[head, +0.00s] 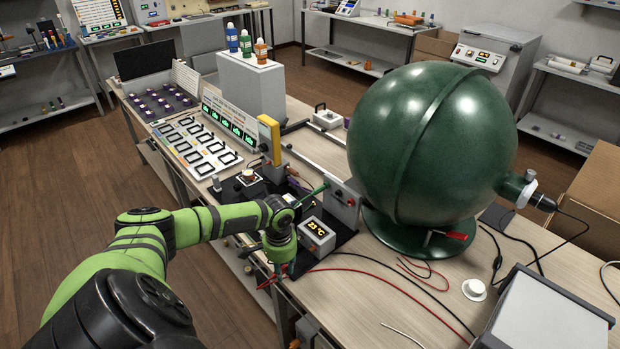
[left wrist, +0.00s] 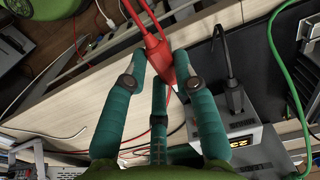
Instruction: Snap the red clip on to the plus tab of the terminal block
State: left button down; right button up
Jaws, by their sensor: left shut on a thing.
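The red clip (left wrist: 160,58) shows in the left wrist view between the teal fingers of my left gripper (left wrist: 172,72), with its red lead running up and away. A black clip (left wrist: 233,92) with a black lead sits by that display box (left wrist: 250,150) in the left wrist view. My right gripper is not in view.
A large green sphere (head: 425,145) stands on the table behind and to the right. Red and black leads (head: 375,273) cross the table at the right. A green cable (left wrist: 283,60) curves past the display box.

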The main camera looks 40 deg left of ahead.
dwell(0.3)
pick_arm(q)
jog(key=shift+w+f+b, duration=0.1)
jog(key=shift+w+b, duration=0.35)
jog(key=shift+w, duration=0.1)
jog(key=shift+w+d+b, duration=0.15)
jog(key=shift+w+b, duration=0.55)
jog(key=shift+w, duration=0.45)
jog(key=shift+w+d+b, duration=0.1)
jog(key=shift+w+b, duration=0.6)
jog(key=shift+w, duration=0.4)
jog(key=shift+p, duration=0.3)
jog(key=shift+p, duration=0.35)
